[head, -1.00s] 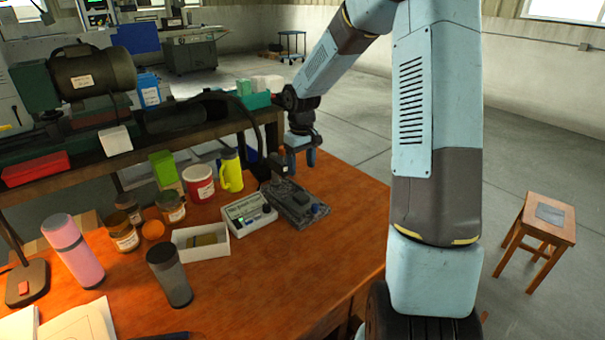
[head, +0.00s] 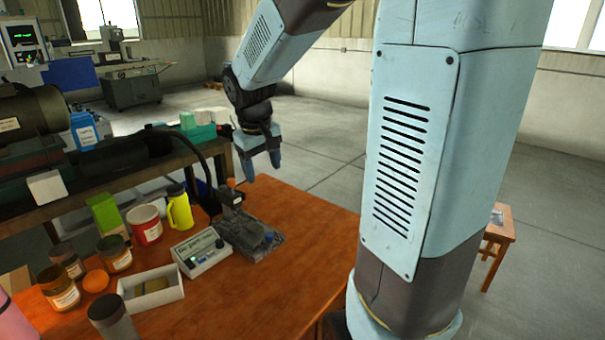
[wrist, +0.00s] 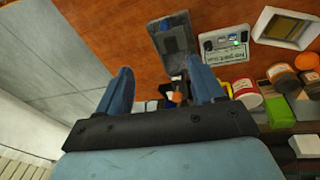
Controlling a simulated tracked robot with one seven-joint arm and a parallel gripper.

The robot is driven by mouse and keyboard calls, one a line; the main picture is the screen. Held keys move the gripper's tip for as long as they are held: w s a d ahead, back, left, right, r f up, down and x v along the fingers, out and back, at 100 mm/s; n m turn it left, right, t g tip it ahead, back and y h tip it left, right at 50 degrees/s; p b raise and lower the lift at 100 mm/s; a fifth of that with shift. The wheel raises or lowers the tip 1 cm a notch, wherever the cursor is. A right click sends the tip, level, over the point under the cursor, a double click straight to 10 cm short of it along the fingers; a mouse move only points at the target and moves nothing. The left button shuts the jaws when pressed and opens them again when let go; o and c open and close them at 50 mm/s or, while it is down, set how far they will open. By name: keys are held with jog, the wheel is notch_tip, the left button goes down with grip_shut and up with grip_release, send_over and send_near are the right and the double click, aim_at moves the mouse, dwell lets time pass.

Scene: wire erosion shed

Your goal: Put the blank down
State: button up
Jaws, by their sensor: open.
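My gripper (head: 261,166) is open and empty, raised above the back edge of the wooden table. In the wrist view its two blue fingers (wrist: 160,70) stand wide apart with nothing between them. Below lies a dark grey fixture (head: 250,236), also in the wrist view (wrist: 173,42), with an orange knob at one end. I cannot tell for sure which thing is the blank. A flat brownish block (head: 152,286) lies in a white open box (head: 128,300). A small grey piece (head: 497,216) lies on a wooden stool at the right.
A grey meter box (head: 200,252) stands beside the fixture. Jars, a red-and-white tin (head: 145,226), a yellow flask (head: 180,212) and a green carton (head: 107,215) crowd the left. A machine bench stands behind. The table's right side (head: 310,240) is bare.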

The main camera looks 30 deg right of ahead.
jog(key=s+r+m+t, duration=0.1)
jog(key=s+r, duration=0.2)
jog(key=s, duration=0.7)
jog(key=s+r+m+t+y, duration=0.1)
jog(key=s+r+t, duration=0.1)
jog(key=s, duration=0.7)
jog(key=shift+s+d+r+m+y, duration=0.25)
jog(key=shift+s+r+m+y, duration=0.1)
jog(key=shift+r, duration=0.55)
jog(key=shift+s, duration=0.1)
